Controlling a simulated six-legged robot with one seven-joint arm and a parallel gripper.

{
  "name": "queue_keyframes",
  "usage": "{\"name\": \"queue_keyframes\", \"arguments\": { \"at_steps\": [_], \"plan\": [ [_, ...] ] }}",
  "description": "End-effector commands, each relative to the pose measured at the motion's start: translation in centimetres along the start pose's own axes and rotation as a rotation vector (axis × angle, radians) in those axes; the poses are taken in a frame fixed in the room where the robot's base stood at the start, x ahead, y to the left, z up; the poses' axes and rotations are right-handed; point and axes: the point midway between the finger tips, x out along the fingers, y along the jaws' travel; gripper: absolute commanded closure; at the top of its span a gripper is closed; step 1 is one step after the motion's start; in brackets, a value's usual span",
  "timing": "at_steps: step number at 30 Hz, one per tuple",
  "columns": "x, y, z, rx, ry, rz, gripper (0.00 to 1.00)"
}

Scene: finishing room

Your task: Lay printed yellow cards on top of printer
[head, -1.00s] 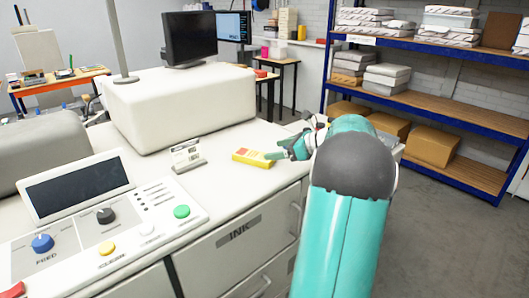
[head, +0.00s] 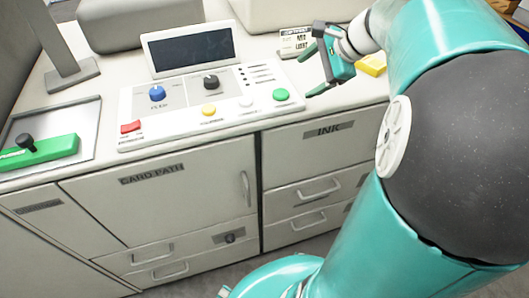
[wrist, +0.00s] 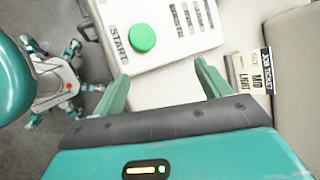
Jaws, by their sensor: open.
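The yellow cards (head: 372,65) lie as a small flat block on the pale top of the printer (head: 195,195), at the upper right in the head view. My arm covers part of the view around them. My gripper (head: 310,75) is open and empty, left of the cards and apart from them, above the printer top near the green button. In the wrist view my gripper (wrist: 163,72) has its two fingers spread with nothing between them. The cards are not in the wrist view.
The control panel (head: 235,90) with its dark screen (head: 192,51) and knobs lies left of my gripper. A small display stand (head: 296,41) stands just behind it. Drawers and doors line the printer's front.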

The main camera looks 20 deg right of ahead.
Motion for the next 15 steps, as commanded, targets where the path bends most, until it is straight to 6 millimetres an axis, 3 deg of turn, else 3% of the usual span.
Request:
{"name": "queue_keyframes", "arguments": {
  "at_steps": [1,6,12,15],
  "plan": [
    [0.6,1.4,2.9,-0.137,0.022,0.041,0.24],
    [1.8,7.0,9.6,-0.624,0.105,0.167,0.24],
    [2.1,13.9,14.2,-1.224,0.183,0.278,0.24],
    [2.1,16.5,15.2,-1.482,0.216,0.313,0.24]
  ]
}}
